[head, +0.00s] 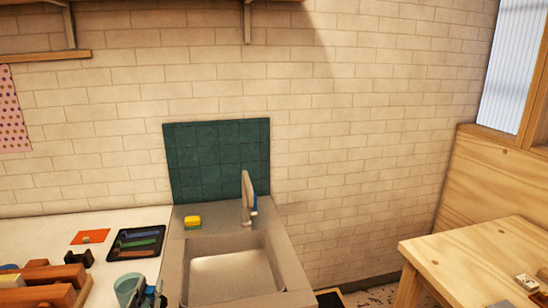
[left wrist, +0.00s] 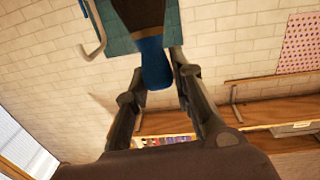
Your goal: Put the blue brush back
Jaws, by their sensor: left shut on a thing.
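In the left wrist view my left gripper (left wrist: 160,75) is shut on the blue brush, with the blue part (left wrist: 154,66) between its fingers and a dark part reaching to the top edge. In the head view the left gripper (head: 152,298) shows only in part at the bottom edge, beside a pale teal cup-like thing (head: 128,284). The brush is hard to make out there. My right gripper is not in view.
A black tray (head: 113,256) with blue, green and brown things lies on the white counter. The grey sink (head: 185,275) has a tap (head: 247,193) and a yellow sponge (head: 193,222) behind its basin. Wooden blocks (head: 52,277) stand at left, a wooden table (head: 470,255) at right.

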